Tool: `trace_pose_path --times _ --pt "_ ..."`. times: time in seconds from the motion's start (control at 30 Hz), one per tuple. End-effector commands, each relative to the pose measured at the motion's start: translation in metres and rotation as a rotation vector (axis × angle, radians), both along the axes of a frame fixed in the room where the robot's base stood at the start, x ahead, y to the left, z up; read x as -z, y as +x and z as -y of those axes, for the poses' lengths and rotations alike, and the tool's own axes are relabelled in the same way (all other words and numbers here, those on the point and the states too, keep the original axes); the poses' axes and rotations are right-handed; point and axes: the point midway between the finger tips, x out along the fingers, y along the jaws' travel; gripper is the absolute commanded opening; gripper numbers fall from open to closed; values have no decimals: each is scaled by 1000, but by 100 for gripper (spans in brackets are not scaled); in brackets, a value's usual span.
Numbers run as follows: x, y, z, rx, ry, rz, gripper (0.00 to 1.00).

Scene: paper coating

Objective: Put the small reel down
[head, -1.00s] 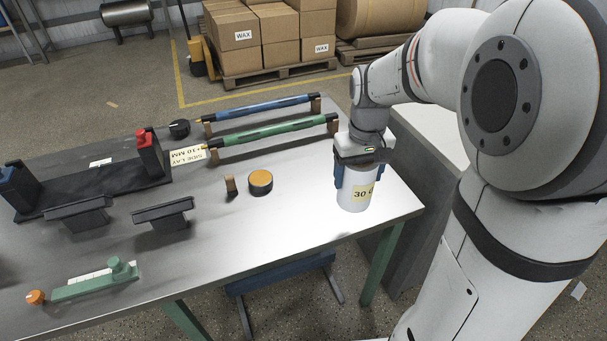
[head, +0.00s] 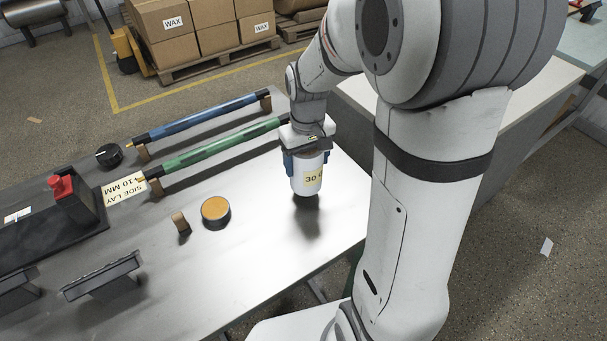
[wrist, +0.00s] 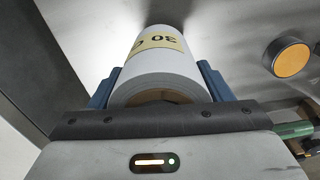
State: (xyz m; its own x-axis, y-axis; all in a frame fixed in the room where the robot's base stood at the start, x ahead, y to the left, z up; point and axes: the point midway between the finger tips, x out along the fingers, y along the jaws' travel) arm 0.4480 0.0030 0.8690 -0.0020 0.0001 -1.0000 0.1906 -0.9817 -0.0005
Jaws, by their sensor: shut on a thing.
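The small reel (head: 309,178) is a white roll with a yellow label reading "30". My gripper (head: 307,164) points down with its blue fingers shut on either side of the reel's upper part. The reel hangs upright over the right part of the metal table (head: 262,262). A dark shadow lies under it, and it looks a little above the surface. In the wrist view the reel (wrist: 165,72) sits between the two blue fingers, its near end and brown core facing the camera. The exact gap to the table is hard to tell.
An orange-topped round tin (head: 216,211) and a small brown block (head: 181,223) stand left of the reel. Green (head: 220,145) and blue (head: 205,118) rollers rest on supports behind. A "SIDE LAY 10 MM" card (head: 124,190) lies further left. Bare tabletop surrounds the reel's shadow.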

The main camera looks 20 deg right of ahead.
Motion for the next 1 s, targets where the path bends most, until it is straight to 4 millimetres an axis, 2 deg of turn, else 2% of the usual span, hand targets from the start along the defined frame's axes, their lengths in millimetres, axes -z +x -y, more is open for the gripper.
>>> trace_pose_path --times 0.3,0.67,0.7,0.93,1.0 --pt "37 0 1 3 0 -1 36" --pt "41 0 2 4 0 2 36" --pt "41 0 2 4 0 1 74" --pt "40 0 2 5 0 1 93" --pt "40 0 2 5 0 1 94"
